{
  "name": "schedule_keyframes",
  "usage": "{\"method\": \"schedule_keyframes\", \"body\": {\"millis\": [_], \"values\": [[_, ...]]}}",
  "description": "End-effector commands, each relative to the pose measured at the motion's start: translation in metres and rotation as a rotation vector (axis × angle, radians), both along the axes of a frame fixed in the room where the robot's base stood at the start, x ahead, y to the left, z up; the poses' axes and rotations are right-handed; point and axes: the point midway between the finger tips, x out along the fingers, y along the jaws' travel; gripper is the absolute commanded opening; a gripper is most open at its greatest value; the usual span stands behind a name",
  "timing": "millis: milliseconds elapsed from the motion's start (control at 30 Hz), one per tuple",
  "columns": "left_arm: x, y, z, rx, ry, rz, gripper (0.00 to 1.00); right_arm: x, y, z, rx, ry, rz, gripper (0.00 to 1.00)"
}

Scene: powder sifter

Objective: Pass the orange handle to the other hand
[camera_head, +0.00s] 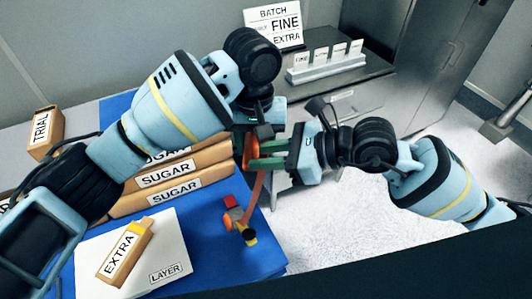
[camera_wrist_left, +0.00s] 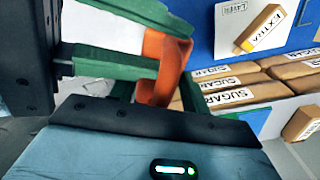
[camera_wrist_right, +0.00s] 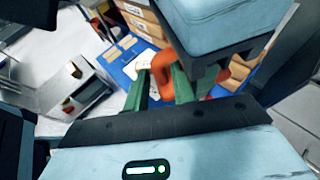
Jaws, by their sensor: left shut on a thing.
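The orange handle (camera_head: 247,152) is held up by my left gripper (camera_head: 256,138), which comes in from above and is shut on it. In the left wrist view the handle (camera_wrist_left: 160,75) rises from between the left fingers. My right gripper (camera_head: 262,155) comes from the right, its green fingers apart at the handle's side. In the right wrist view part of the handle (camera_wrist_right: 162,72) shows between the right fingertips, and another orange part shows beside the left gripper. I cannot tell whether the right fingers touch it. The left fingertips are mostly hidden in the head view.
Stacked sugar packs (camera_head: 170,175) lie close on the left. A blue mat (camera_head: 205,255) carries a white layer sheet (camera_head: 160,245) with an EXTRA pack (camera_head: 125,250). Small coloured pieces (camera_head: 240,225) are below the grippers. A sign (camera_head: 272,25) and a labelled rack (camera_head: 325,65) stand behind.

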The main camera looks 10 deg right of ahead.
Motion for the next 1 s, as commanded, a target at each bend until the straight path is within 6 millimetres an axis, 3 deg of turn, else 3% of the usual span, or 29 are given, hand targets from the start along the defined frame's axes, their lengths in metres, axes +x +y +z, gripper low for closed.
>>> {"method": "schedule_keyframes", "body": {"millis": [167,367,467,500,667,1000], "values": [[0.0000,-0.0002,0.0005,0.000,-0.001,0.000,0.20,0.0000,0.0000,0.0002,0.000,0.000,0.000,0.25],[0.0000,-0.0002,0.0005,0.000,-0.001,0.000,0.20,0.0000,-0.0001,0.0003,0.000,0.000,0.000,0.02],[0.0000,-0.0002,0.0005,0.000,-0.001,0.000,0.20,-0.0001,-0.0002,0.0003,0.000,0.000,0.000,0.00],[0.0000,-0.0002,0.0005,0.000,-0.001,0.000,0.51,0.0001,-0.0001,0.0008,0.001,-0.002,0.000,0.00],[0.0000,-0.0002,0.0004,0.000,-0.001,0.000,0.72,0.0001,-0.0001,0.0008,0.001,-0.002,0.000,0.00],[0.0001,-0.0003,0.0032,-0.001,-0.001,0.000,0.72,-0.0001,-0.0001,0.0007,0.001,-0.002,0.000,0.00]]}}
